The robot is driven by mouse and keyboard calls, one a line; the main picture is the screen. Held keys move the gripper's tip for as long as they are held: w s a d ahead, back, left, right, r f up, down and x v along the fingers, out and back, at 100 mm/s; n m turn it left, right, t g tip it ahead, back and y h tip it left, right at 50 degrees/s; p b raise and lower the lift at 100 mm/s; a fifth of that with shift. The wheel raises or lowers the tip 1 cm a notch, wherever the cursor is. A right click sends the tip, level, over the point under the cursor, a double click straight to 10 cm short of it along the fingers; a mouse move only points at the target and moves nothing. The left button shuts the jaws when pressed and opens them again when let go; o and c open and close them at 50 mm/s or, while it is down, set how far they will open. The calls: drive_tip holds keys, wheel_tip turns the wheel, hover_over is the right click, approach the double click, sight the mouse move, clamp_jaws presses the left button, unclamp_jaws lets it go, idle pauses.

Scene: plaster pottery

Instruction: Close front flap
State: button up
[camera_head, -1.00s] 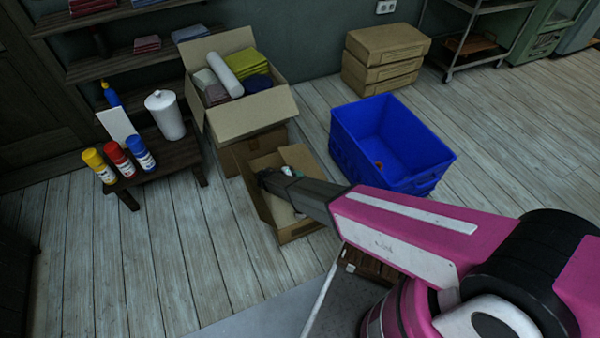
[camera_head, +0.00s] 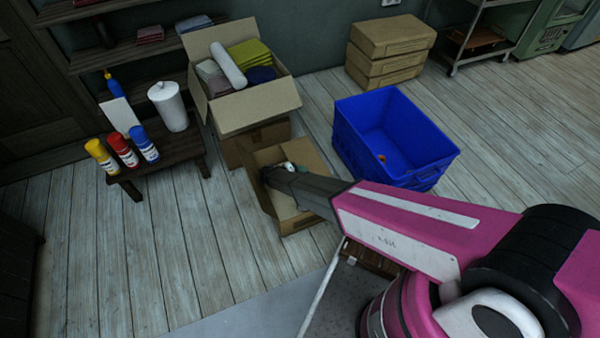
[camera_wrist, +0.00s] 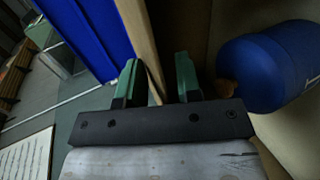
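The small open cardboard box (camera_head: 258,190) stands on the floor left of the blue crate, with flaps standing open. My arm reaches over it from the right, and my gripper (camera_head: 282,172) is at its opening in the head view, partly hidden by my own arm. In the wrist view my gripper (camera_wrist: 160,80) has its two green fingers apart. A thin cardboard edge (camera_wrist: 143,45) runs between them, close to the left finger; I cannot tell whether it touches or which flap or wall it is. A blue can (camera_wrist: 268,68) shows right of the fingers, inside the box.
A blue crate (camera_head: 358,150) stands right of the box. A larger open box (camera_head: 262,108) of textiles stands behind. A low table (camera_head: 168,155) with paint bottles is at left, stacked boxes (camera_head: 392,35) at the back. The floor at front left is clear.

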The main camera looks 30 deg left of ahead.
sight(313, 167)
drive_tip(key=shift+w, duration=0.1)
drive_tip(key=shift+r, duration=0.45)
drive_tip(key=r, duration=0.3)
drive_tip(key=d+r, duration=0.1)
drive_tip(key=r, duration=0.1)
drive_tip(key=shift+w+r, duration=0.1)
drive_tip(key=shift+w, duration=0.3)
drive_tip(key=w+d+r+g+y, duration=0.3)
drive_tip(key=w+d+g+y, duration=0.2)
drive_tip(key=w+g, duration=0.15)
drive_tip(key=w+d+r+g+y, duration=0.4)
drive_tip(key=w+d+g+y, duration=0.1)
drive_tip(key=w+g+y, duration=0.15)
drive_tip(key=a+v, duration=0.1)
drive_tip(key=v, duration=0.9)
drive_tip(key=shift+r+h, duration=0.15)
drive_tip(key=shift+h, duration=0.3)
drive_tip(key=shift+d, duration=0.1)
